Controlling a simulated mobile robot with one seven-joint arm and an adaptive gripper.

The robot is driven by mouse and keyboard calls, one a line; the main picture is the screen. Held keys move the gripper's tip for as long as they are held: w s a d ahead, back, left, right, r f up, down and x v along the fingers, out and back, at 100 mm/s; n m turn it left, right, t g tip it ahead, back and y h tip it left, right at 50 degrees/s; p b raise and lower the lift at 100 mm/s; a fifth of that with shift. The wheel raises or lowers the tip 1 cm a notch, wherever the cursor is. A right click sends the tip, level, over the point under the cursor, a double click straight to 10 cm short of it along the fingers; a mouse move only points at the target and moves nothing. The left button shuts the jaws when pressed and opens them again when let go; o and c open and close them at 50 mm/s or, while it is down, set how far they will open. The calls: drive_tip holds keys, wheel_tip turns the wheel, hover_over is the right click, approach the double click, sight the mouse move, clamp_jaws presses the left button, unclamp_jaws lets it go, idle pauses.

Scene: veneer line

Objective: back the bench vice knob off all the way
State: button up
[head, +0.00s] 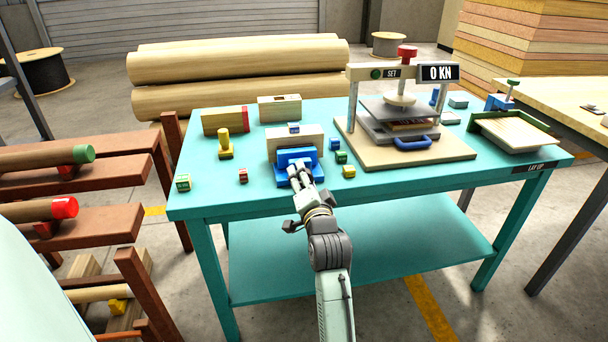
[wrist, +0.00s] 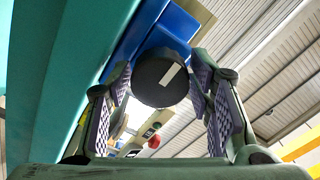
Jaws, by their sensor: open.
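The blue bench vice (head: 311,175) stands at the front edge of the teal table. Its blue body also shows in the wrist view (wrist: 190,18). The vice knob (wrist: 152,80) is a dark round disc with a white mark, facing the wrist camera. My gripper (head: 298,172) is at the front of the vice and covers the knob in the head view. In the wrist view, the open fingers (wrist: 161,72) stand on either side of the knob. The right pad looks close to its rim; I cannot tell if it touches.
Small coloured blocks (head: 348,171) lie beside the vice, with wooden blocks (head: 279,109) behind. A press (head: 400,148) stands to the right on the teal table (head: 240,198). A log rack (head: 100,178) is at the left.

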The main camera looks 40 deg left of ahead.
drive_tip(key=shift+w+a, duration=0.2)
drive_tip(key=shift+a, duration=0.05)
drive_tip(key=shift+c, duration=0.5)
drive_tip(key=c, duration=0.8)
